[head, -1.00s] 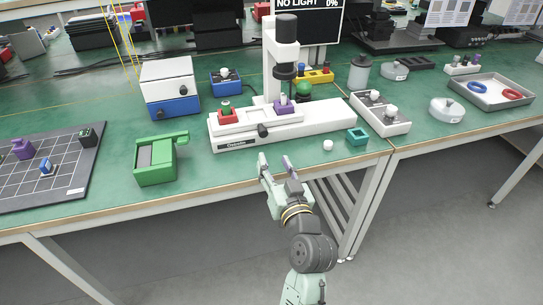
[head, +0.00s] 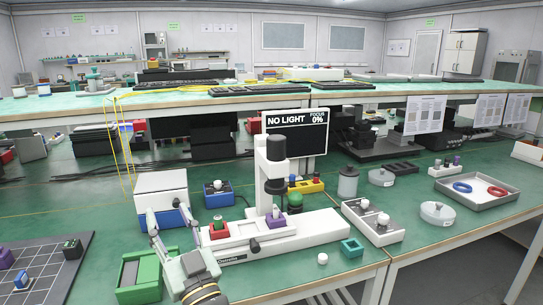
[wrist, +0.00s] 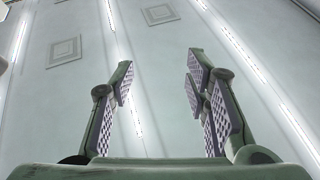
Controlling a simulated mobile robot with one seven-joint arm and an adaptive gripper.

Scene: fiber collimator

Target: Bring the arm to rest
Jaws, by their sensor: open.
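My gripper (head: 178,218) is raised over the front part of the bench in the head view, with its fingers pointing up and well apart. It is open and empty. It stands in front of the white and blue box (head: 163,188) and to the left of the white collimator stand (head: 300,232). The green holder (head: 138,280) is just left of and below it, partly hidden by my arm. In the wrist view, the two padded fingers (wrist: 163,85) are spread, with only the ceiling and its light strips beyond them.
The screen (head: 315,135) behind the stand reads "NO LIGHT" and focus 0%. A dark gridded board (head: 40,270) lies at the left. A grey tray (head: 480,203) with a blue and a red ring stands at the right. The floor in front of the bench is clear.

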